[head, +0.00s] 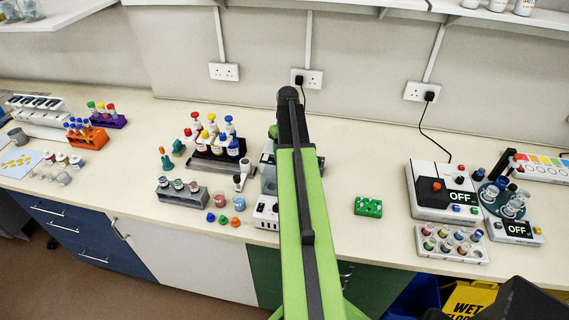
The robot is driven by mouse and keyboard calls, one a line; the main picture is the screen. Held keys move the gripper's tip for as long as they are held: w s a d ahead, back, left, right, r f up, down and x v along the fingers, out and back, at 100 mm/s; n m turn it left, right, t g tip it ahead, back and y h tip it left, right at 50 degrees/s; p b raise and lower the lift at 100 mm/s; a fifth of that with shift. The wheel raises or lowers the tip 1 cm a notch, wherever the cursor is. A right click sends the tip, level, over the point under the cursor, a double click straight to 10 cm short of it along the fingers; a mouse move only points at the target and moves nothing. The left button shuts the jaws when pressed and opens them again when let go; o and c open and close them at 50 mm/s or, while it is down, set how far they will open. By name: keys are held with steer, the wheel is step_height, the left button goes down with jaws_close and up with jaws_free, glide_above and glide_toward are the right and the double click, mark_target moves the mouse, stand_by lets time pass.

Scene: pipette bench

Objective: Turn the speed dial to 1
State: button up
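No dial marked with a speed can be read at this size. A white device (425,207) at the right has a black block with a red knob and a dark display reading OFF. Beside it, a smaller white device (499,233) also shows OFF, with small coloured knobs and a round holder of tubes. Another white device (266,212) stands mid-bench, partly hidden by my green and black arm. My arm reaches up the middle of the view. My gripper does not show; the arm seems to hide it.
A green rack (368,207) lies on open bench right of my arm. A tube rack (450,254) stands at the front right edge. Coloured bottles (222,138), a grey rack (184,197) and small caps stand left of my arm. A cable (430,135) hangs behind the right device.

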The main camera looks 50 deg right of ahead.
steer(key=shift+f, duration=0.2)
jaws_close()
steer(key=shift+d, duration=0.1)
